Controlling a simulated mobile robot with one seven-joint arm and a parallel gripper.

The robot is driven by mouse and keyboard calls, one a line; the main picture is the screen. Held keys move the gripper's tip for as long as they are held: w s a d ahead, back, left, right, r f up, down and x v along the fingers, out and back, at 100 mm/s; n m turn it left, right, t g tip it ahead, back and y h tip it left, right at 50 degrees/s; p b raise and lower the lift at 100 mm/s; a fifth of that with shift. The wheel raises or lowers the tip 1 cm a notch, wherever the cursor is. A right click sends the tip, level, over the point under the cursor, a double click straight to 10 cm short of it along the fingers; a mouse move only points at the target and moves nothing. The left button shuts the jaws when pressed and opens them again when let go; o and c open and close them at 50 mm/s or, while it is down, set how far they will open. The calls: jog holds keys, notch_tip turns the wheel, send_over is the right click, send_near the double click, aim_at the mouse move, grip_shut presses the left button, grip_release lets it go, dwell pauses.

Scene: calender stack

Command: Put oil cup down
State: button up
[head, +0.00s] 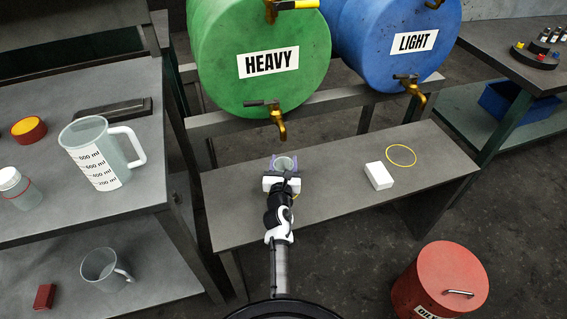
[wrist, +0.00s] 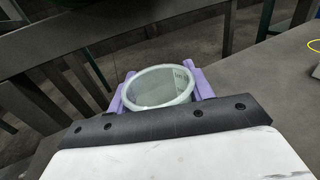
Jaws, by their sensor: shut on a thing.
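The oil cup (head: 284,164) is a clear, pale greenish cup over the low bench (head: 335,192), below the brass tap of the green drum. In the wrist view its round rim (wrist: 158,88) faces me, and the cup looks upright. My gripper (head: 284,163) has purple fingers on both sides of the cup and is shut on it. In the wrist view the fingers of my gripper (wrist: 160,90) flank the cup left and right. The cup's base is hidden, so I cannot tell whether it touches the bench. Part of a yellow ring shows beside my gripper.
A white block (head: 379,176) and a yellow ring (head: 401,155) lie on the bench's right part. The green HEAVY drum (head: 225,80) and blue LIGHT drum (head: 385,55) stand behind. A large measuring jug (head: 95,150) is on the left table. A red bin (head: 440,275) stands right front.

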jog(key=o, duration=1.3)
jog(key=shift+r, duration=0.15)
jog(key=s, duration=0.4)
jog(key=s+b, duration=0.1)
jog(key=s, duration=0.3)
jog(key=s+a, duration=0.1)
jog(key=s, duration=0.3)
